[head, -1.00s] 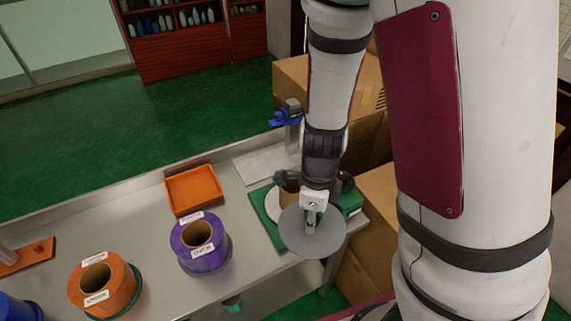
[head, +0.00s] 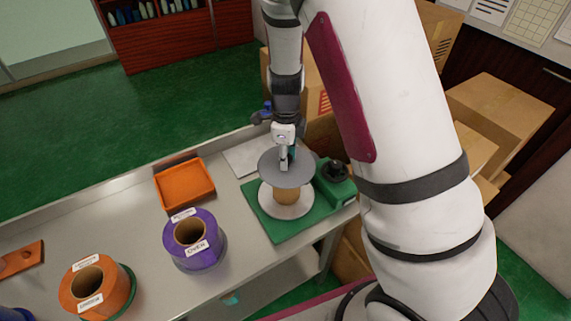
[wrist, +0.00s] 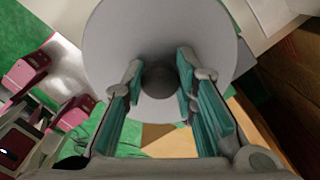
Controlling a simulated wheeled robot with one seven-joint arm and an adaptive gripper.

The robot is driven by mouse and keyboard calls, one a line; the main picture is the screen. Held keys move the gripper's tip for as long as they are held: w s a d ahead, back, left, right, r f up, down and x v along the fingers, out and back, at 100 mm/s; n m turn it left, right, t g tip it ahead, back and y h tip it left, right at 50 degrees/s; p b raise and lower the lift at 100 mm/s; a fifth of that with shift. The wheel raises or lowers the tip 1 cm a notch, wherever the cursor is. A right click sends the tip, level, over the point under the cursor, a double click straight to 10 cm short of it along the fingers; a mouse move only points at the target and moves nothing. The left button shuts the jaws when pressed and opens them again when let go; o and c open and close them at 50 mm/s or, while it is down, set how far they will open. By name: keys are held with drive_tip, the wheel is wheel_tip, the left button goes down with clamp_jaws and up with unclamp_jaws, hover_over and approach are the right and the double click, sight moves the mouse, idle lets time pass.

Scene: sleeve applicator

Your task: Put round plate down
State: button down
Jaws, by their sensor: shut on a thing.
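The round plate (head: 269,170) is a flat grey disc held level by my gripper (head: 284,164). In the wrist view the plate (wrist: 115,45) fills the upper middle, and the teal-lined fingers (wrist: 160,75) are shut on either side of its dark central knob. Below the plate, a tan roll (head: 287,195) stands on a pale disc (head: 285,211) on a green base (head: 262,223). The plate overlaps the roll's top in the head view. I cannot tell whether they touch.
A dark knob on a green block (head: 336,180) stands right of the roll. An orange tray (head: 184,186), a purple roll (head: 190,255) and an orange roll (head: 103,297) are on the bench to the left. Boxes (head: 500,110) stand behind on the right.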

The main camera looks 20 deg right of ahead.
drive_tip(key=shift+w+f+p, duration=0.15)
drive_tip(key=shift+f+p, duration=0.2)
drive_tip(key=shift+f, duration=1.4)
drive_tip(key=shift+f, duration=0.3)
drive_tip(key=c, duration=1.3)
unclamp_jaws()
drive_tip(key=shift+r, duration=0.15)
